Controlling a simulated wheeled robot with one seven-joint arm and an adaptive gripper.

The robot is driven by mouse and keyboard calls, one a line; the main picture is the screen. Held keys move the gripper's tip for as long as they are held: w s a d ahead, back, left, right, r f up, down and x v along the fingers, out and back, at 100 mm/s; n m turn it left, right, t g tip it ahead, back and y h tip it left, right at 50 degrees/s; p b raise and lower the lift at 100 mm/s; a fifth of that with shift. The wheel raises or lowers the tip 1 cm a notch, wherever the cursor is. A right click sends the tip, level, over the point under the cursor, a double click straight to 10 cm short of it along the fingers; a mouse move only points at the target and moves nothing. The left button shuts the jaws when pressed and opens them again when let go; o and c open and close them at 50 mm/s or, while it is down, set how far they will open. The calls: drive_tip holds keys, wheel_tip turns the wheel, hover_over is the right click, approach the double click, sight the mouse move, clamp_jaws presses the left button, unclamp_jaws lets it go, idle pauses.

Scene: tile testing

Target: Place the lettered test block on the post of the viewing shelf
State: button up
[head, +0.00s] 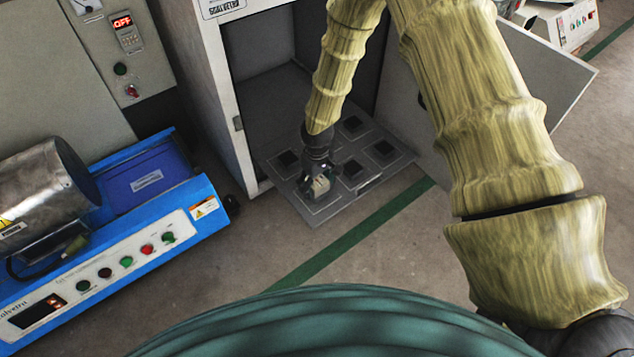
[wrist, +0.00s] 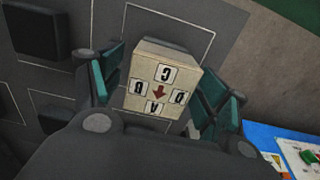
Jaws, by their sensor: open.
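The test block (wrist: 165,75) is pale cream, with black letters on white squares and a dark red arrow on the face toward my wrist camera. In the wrist view it sits between the two green-padded fingers of my gripper (wrist: 163,86). My gripper is open around it. In the head view the block (head: 321,186) is under my gripper (head: 317,172), at the front corner of the grey viewing shelf (head: 328,209). The shelf carries several dark square posts (head: 383,150) inside pale outlines. The block hides what is directly beneath it, so I cannot tell how it seats.
The shelf juts from a white cabinet (head: 211,75) whose open door (head: 545,70) stands at right. A blue machine (head: 205,208) with a metal cylinder (head: 45,185) stands at left. The floor before the shelf, with a green stripe (head: 350,238), is clear.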

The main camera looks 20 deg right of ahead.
sight(317, 180)
wheel_tip(317, 180, up, 12)
drive_tip(key=p, duration=0.6)
drive_tip(key=shift+r+p, duration=0.15)
drive_tip(key=shift+p, duration=0.15)
drive_tip(key=s+a+f+m+y, duration=0.1)
drive_tip(key=s+a+f, duration=0.1)
drive_tip(key=s+f, duration=0.65)
drive_tip(key=s+d+f+m, duration=0.1)
drive_tip(key=s+d+f, duration=0.1)
drive_tip(key=s, duration=1.2)
drive_tip(key=s+d+f+m+h, duration=0.1)
drive_tip(key=s+d+f+m, duration=0.1)
drive_tip(key=s, duration=1.2)
drive_tip(key=shift+d, duration=0.7)
